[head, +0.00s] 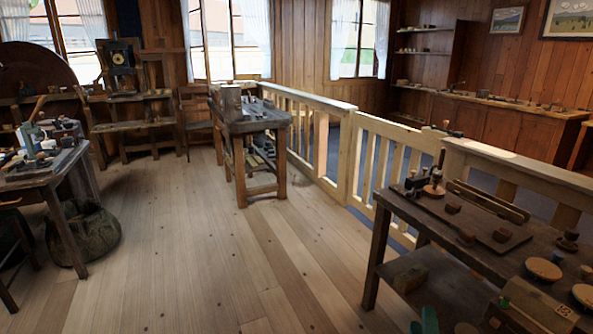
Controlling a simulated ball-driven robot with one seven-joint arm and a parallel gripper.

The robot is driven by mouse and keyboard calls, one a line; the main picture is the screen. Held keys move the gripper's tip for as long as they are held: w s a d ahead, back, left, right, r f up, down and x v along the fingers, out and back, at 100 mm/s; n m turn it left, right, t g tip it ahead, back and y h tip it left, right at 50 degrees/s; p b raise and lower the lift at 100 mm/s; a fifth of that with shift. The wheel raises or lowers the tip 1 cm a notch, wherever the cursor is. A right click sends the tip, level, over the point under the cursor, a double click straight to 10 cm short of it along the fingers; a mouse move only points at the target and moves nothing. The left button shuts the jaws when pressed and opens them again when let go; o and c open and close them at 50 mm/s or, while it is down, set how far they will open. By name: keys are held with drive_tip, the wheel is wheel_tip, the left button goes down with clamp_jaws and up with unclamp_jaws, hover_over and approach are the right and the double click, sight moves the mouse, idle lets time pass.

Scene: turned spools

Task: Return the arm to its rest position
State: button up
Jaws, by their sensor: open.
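My arm and my gripper do not show in the head view, so I cannot see the arm's pose. A dark wooden workbench (400,215) stands at the right, close to me. On it stands an upright turned wooden piece (435,182) beside small dark items. Round pale wooden discs (543,269) lie near the bench's right end. Small wooden blocks (502,235) lie on the bench top.
A pale wooden railing (372,132) runs behind the bench. A heavy wooden table (252,124) stands mid-room. A cluttered table (45,177) and a dark sack (83,232) are at the left. The plank floor (200,255) between them is clear.

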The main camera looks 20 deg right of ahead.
drive_tip(key=s+a+f+n+g+y+p, duration=0.1)
drive_tip(key=s+a+n+g+y+p, duration=0.1)
drive_tip(key=a+n+y, duration=0.7)
drive_tip(key=s+a+f+n+g+y+p, duration=0.1)
drive_tip(key=s+a+n+g+y+p, duration=0.1)
drive_tip(key=a+n+y, duration=0.7)
drive_tip(key=s+d+n+g+h+p, duration=0.1)
drive_tip(key=s+n+g+h, duration=0.2)
drive_tip(key=s+g, duration=0.3)
drive_tip(key=s+d+n+g+h+p, duration=0.1)
drive_tip(key=s+n+g+h, duration=0.2)
drive_tip(key=s, duration=1.4)
drive_tip(key=n+g, duration=0.2)
drive_tip(key=shift+g+p, duration=0.4)
